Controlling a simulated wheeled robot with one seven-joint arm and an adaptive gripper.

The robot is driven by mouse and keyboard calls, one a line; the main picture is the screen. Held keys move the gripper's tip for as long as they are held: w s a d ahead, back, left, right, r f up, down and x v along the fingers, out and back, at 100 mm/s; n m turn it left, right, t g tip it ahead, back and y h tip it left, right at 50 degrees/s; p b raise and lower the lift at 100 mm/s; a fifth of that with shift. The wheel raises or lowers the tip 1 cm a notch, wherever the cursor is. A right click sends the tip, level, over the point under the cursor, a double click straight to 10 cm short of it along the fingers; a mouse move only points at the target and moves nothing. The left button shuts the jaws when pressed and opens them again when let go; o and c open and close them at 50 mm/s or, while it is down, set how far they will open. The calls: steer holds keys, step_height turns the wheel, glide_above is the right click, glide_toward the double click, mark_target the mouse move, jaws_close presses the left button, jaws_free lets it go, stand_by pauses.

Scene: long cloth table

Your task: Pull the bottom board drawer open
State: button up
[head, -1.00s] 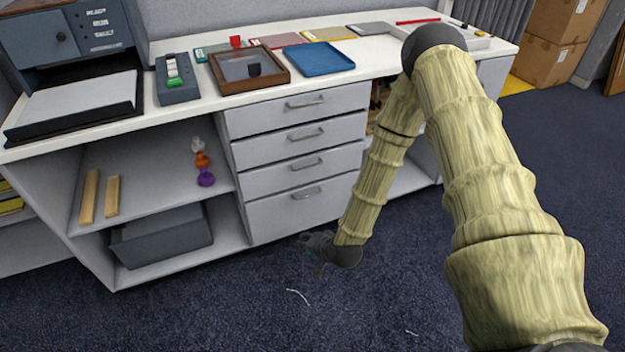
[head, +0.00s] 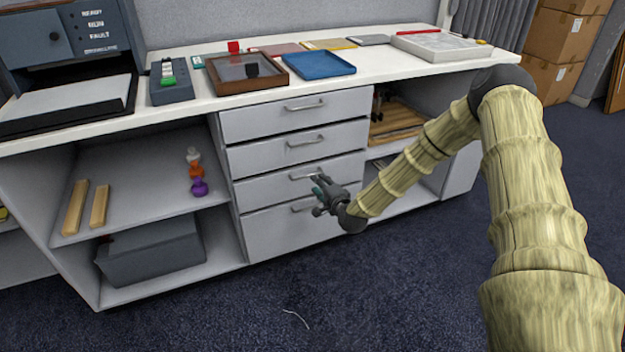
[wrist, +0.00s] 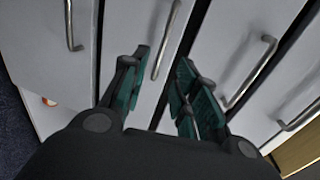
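The grey cabinet has a stack of drawers with bar handles, all looking shut. The bottom drawer (head: 275,232) is the tallest; its handle (head: 301,207) is partly behind my gripper. In the wrist view the bottom drawer (wrist: 45,65) is the wide panel at left, with its handle (wrist: 70,25) at the top, left of my fingers. My gripper (head: 318,188) is in front of the lower drawers. In the wrist view my gripper (wrist: 162,85) is open and empty, its fingers to either side of the third drawer's handle (wrist: 166,40). I cannot see contact.
Left of the drawers, open shelves hold wooden bars (head: 87,207), small coloured knobs (head: 198,187) and a grey bin (head: 152,252). A right shelf holds wooden boards (head: 398,118). Trays and boxes cover the white top (head: 205,103).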

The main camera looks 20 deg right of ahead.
steer(key=x, duration=0.7)
steer(key=shift+b, duration=0.45)
steer(key=shift+w, duration=0.1)
steer(key=shift+c, duration=0.5)
jaws_close()
